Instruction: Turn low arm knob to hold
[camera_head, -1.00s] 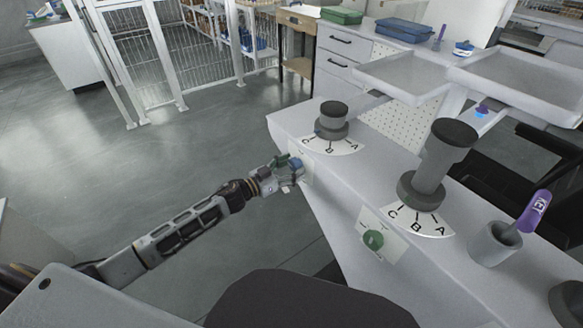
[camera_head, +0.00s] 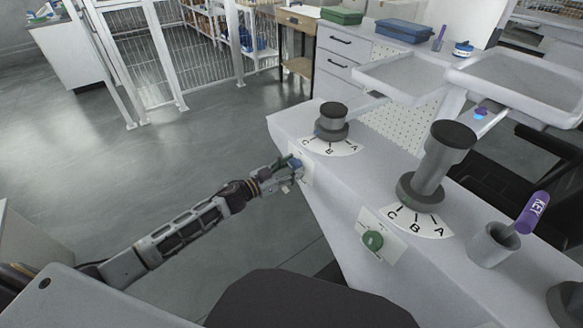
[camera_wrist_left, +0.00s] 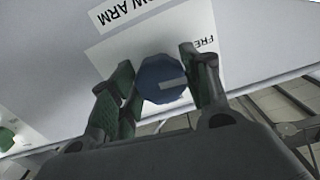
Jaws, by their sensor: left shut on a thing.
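The low arm knob is a blue round knob with a pale pointer line. It sits on the bench's front face in the head view (camera_head: 295,163). In the left wrist view the knob (camera_wrist_left: 160,75) is on a white plate (camera_wrist_left: 110,55), with partly cut-off lettering reading "OW ARM" and "FRE". My left gripper (camera_head: 292,172) is at the knob. In the wrist view the green-padded fingers of my left gripper (camera_wrist_left: 160,92) are on either side of the knob, shut on it. The pointer line runs roughly sideways in that view. My right gripper is not seen.
A green knob (camera_head: 372,240) sits on another plate along the same front face. Above, the bench carries a short column (camera_head: 333,118) and a taller column (camera_head: 438,165) with A-B-C dials. Open floor lies left.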

